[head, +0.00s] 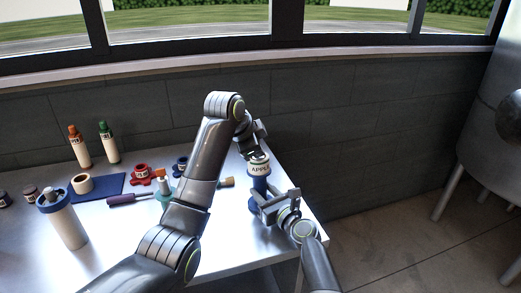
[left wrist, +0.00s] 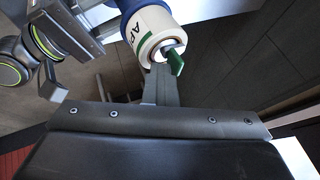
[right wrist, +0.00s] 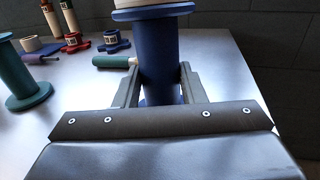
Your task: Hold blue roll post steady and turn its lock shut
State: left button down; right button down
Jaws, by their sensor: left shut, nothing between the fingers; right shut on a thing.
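The blue roll post (head: 259,186) stands upright near the table's right end, with a cream roll (head: 259,170) lettered "APPL" on it. My right gripper (right wrist: 160,88) is shut on the post's blue shaft (right wrist: 160,52), below the roll. My left gripper (left wrist: 160,82) is shut and empty, its fingertips at the post's top. The green lock (left wrist: 175,61) shows in the left wrist view, sticking out from the post's top end just beside those fingertips. I cannot tell whether they touch. In the head view my left gripper (head: 254,150) partly hides the post's top.
A teal post (right wrist: 22,78) stands left of the blue one. Two bottles (head: 110,143) stand at the back. The table's front is clear.

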pick_arm(q)
jog(key=v, duration=1.1)
jog(key=c, duration=2)
grip_release()
jog(key=shift+s+r, duration=0.25)
jog(key=shift+r, duration=0.05)
jog(key=shift+o, duration=1)
jog(key=shift+a, duration=0.1)
jog(key=shift+o, duration=1)
jog(key=shift+w+a+f, duration=0.1)
jog(key=shift+w+f, duration=0.05)
jog(key=shift+f, duration=0.05)
jog(key=w+a+f+g+h, duration=0.45)
jog(key=w+a+h, duration=0.2)
jog(key=h, duration=0.25)
jog(key=shift+n+t, duration=0.45)
jog(key=shift+n, duration=0.05)
jog(key=x, duration=1.1)
jog(key=shift+s+d+f, duration=0.2)
jog(key=shift+f, duration=0.3)
